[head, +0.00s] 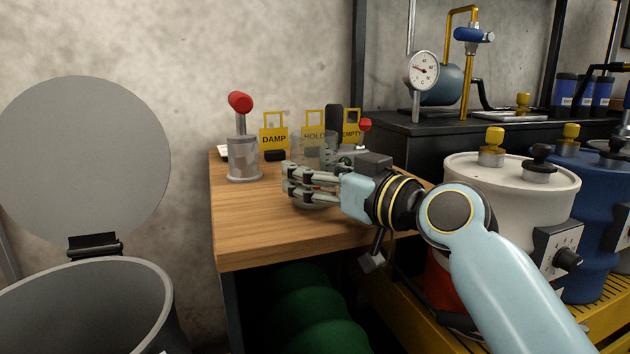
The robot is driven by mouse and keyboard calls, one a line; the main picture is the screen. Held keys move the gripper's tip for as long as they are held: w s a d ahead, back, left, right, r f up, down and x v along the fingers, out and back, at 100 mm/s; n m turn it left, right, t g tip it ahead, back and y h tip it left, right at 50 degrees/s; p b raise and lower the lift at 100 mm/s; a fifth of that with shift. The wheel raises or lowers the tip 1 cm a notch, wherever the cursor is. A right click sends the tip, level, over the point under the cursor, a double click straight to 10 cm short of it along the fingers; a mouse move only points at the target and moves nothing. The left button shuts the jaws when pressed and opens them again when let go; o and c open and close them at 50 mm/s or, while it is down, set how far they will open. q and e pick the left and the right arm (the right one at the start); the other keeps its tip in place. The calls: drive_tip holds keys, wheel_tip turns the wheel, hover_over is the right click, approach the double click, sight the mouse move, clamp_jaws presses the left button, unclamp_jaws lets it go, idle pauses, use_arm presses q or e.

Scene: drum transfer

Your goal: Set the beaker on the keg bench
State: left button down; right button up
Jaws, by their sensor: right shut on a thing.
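The clear glass beaker (313,149) is over the wooden bench (270,225), partly hidden behind my right gripper's fingers. Its upper part with dark markings shows above the fingers, and its base shows just below them. My right gripper (287,181) reaches in from the right and is shut on the beaker. The beaker looks upright. I cannot tell whether its base touches the bench top. My left gripper is not in view.
A grey cylinder with a red-knobbed lever (243,158) stands at the bench's back left. Yellow tags (273,139) line the back. An open drum (88,290) is at lower left. White (510,205) and blue (590,215) drums stand right. The bench's front left is clear.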

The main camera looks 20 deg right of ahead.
drive_tip(key=shift+r, duration=0.1)
drive_tip(key=o, duration=0.6)
drive_tip(key=shift+f, duration=0.2)
drive_tip(key=o, duration=0.5)
